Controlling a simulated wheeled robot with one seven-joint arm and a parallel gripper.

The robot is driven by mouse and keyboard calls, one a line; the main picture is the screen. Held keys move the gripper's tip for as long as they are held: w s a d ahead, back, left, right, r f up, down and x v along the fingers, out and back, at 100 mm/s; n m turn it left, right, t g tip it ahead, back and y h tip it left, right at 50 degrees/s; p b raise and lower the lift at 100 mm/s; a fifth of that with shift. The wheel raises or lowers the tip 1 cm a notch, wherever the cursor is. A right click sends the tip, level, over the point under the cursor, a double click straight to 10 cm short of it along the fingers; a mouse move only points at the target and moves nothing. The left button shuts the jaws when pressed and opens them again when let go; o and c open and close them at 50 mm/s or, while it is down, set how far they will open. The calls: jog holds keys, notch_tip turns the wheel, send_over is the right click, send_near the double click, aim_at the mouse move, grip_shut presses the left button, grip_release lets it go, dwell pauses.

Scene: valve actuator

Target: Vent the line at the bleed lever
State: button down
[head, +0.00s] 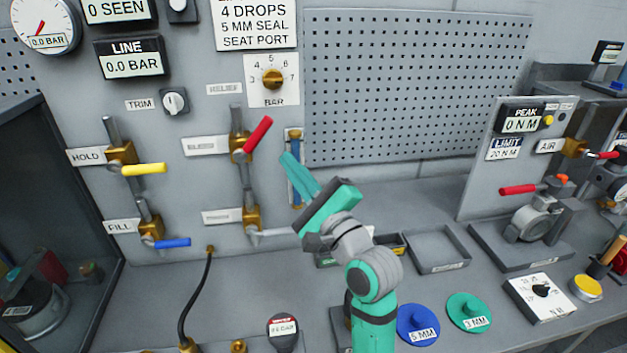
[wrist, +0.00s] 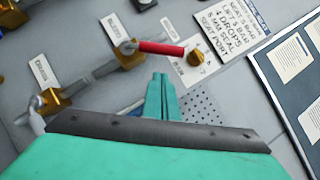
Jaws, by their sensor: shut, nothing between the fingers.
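The red-handled lever (head: 258,134) sits on a brass valve on the grey panel, beside a label (head: 206,145) that appears to read BLEED. The handle slants up and to the right from the valve. In the wrist view the red lever (wrist: 160,47) points right, just beyond my fingertips. My gripper (head: 287,160) is shut and empty, below and right of the red handle, apart from it in the picture. Its teal fingers also show together in the wrist view (wrist: 161,77). The LINE display (head: 131,64) reads 0.0 BAR.
A yellow lever (head: 144,169) at HOLD and a blue lever (head: 172,243) at FILL are to the left. A pale lever (head: 280,232) is below the red one. A sight tube (head: 296,140) stands right of the red lever. A brass regulator knob (head: 273,80) is above.

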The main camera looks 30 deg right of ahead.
aim_at(252, 141)
jog(key=w+r, duration=0.1)
jog(key=w+a+r, duration=0.1)
jog(key=w+r, duration=0.1)
jog(key=shift+w+a, duration=0.15)
jog(key=shift+a, duration=0.25)
jog(key=shift+a, duration=0.1)
jog(key=shift+a+r, duration=0.1)
